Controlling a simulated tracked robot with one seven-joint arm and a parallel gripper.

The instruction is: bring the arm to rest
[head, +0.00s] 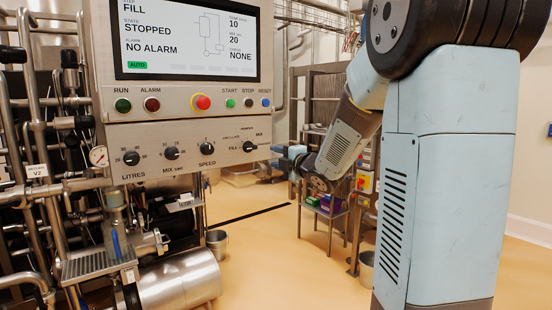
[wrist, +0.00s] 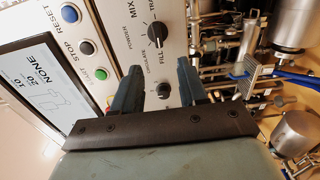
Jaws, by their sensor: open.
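My gripper (wrist: 158,66) is open in the wrist view, its two dark fingers apart with nothing held between them. Beyond them is the control panel (wrist: 115,20), which appears rotated in that view. A black selector knob (wrist: 157,34) and a smaller one (wrist: 163,90) show near and between the fingers. In the head view my gripper (head: 284,160) is just right of the panel (head: 185,105), beside the rightmost knob (head: 248,146); whether it touches anything cannot be told. My arm is bent, reaching down and left from the upper right.
The panel's screen (head: 188,40) reads FILL, STOPPED, NO ALARM. Steel pipework (head: 35,150) and a steel cylinder (head: 180,282) crowd the left. A shelf rack (head: 322,215) stands behind my arm. A bucket (head: 217,243) is on the floor. Bare floor (head: 270,270) lies in the middle.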

